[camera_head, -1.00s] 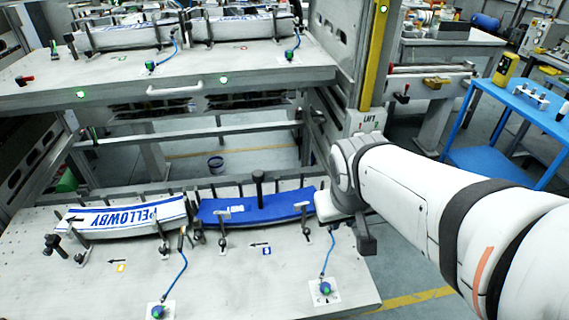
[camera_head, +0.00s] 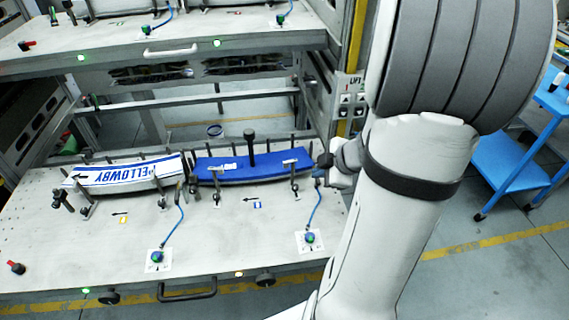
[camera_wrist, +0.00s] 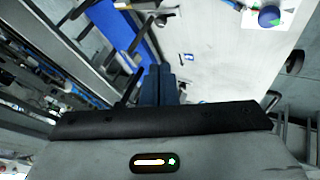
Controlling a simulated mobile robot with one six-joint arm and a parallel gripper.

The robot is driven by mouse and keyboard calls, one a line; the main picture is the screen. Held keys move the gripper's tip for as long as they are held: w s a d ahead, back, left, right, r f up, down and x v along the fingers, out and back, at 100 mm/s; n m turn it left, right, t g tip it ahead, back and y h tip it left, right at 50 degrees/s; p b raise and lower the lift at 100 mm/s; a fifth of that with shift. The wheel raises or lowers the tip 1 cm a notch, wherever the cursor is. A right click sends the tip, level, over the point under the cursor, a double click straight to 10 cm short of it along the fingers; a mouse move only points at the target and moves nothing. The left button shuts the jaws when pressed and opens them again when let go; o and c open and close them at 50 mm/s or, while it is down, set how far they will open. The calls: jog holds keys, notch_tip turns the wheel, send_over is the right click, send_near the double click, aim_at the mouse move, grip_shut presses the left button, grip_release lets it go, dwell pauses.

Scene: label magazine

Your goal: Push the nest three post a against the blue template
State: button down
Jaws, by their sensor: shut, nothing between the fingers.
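The blue template (camera_head: 262,172) is a long, slightly curved blue strip on the lower table. It also shows at the upper left of the wrist view (camera_wrist: 118,28). Thin dark posts stand along its back edge, and a dark post (camera_wrist: 128,90) shows just left of my fingers in the wrist view. No label marks which one is nest three post a, and I cannot tell whether any post touches the template. My gripper (camera_wrist: 161,72) is shut and empty, its tips close to the template's end. In the head view it is by the template's right end (camera_head: 325,161).
A white PELLOWBY label stack (camera_head: 125,176) lies left of the template. Clamps (camera_head: 294,172) stand along the template's front. Blue-hosed knobs (camera_head: 310,238) sit on the tabletop, whose front is largely bare. An upper shelf (camera_head: 120,55) overhangs behind. A blue cart (camera_head: 510,165) stands right.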

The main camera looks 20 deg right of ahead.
jog(key=b+x, duration=0.1)
jog(key=x, duration=0.2)
jog(key=b+x, duration=0.2)
jog(key=x, duration=0.1)
jog(key=s+b+x, duration=0.1)
jog(key=x, duration=0.2)
jog(key=shift+w+a+f+b, duration=0.3)
jog(key=shift+a+f, duration=0.05)
jog(key=shift+f, duration=0.2)
jog(key=w, duration=0.3)
jog(key=shift+w+d, duration=0.15)
jog(key=shift+d, duration=0.2)
jog(key=shift+w+d, duration=0.15)
jog(key=shift+w, duration=0.35)
jog(key=shift+r+p, duration=0.1)
jog(key=shift+p, duration=0.3)
